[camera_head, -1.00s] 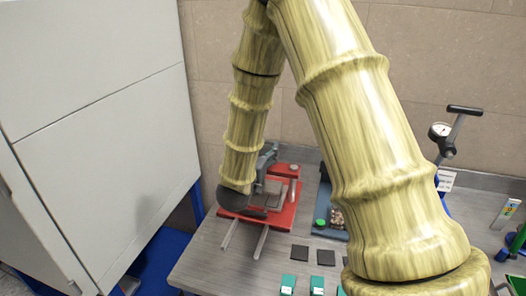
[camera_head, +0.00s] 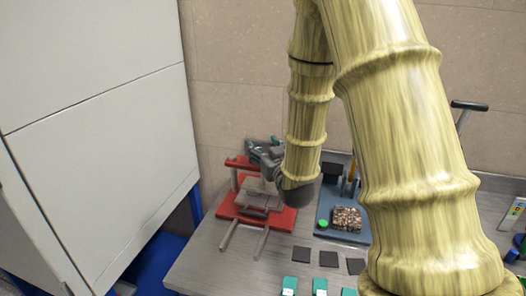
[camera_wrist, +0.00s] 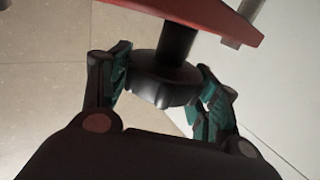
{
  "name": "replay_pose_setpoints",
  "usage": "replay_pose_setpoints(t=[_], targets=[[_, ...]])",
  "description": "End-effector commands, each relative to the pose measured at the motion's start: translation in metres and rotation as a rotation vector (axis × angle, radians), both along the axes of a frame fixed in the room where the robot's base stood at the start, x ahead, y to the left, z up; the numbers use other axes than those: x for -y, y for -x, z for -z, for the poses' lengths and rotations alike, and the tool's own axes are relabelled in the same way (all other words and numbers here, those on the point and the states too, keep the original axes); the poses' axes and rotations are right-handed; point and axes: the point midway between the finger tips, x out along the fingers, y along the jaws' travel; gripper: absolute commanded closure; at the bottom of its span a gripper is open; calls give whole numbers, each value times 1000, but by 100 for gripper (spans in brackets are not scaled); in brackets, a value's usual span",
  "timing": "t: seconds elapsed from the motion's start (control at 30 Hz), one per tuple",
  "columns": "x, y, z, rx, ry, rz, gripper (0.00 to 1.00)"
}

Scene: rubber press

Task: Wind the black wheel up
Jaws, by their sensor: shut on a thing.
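The red press (camera_head: 262,212) stands at the left end of the grey bench, with grey plates between its base and its red top bar (camera_head: 240,162). The black wheel (camera_wrist: 164,78) shows in the wrist view below a red bar (camera_wrist: 205,14), on a short dark shaft. My gripper (camera_wrist: 163,88) has its two green-padded fingers on either side of the wheel, shut on it. In the head view my gripper (camera_head: 262,152) is at the top of the press, and my wrist and arm partly hide the press's right side. The wheel is hidden there.
A blue tray (camera_head: 330,222) with a green-capped item and a brown granular block (camera_head: 347,219) is right of the press. Several dark squares (camera_head: 328,258) and green-topped items lie in front. A white cabinet (camera_head: 100,130) stands close on the left.

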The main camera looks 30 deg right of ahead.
Motion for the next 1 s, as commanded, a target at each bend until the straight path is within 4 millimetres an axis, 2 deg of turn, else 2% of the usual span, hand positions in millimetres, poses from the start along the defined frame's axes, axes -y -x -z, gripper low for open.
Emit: replay_pose_setpoints(t=[0.4,1.0], targets=[[0,1,3,-5,-2,-152,62],[0,1,2,-4,-1,-177,62]])
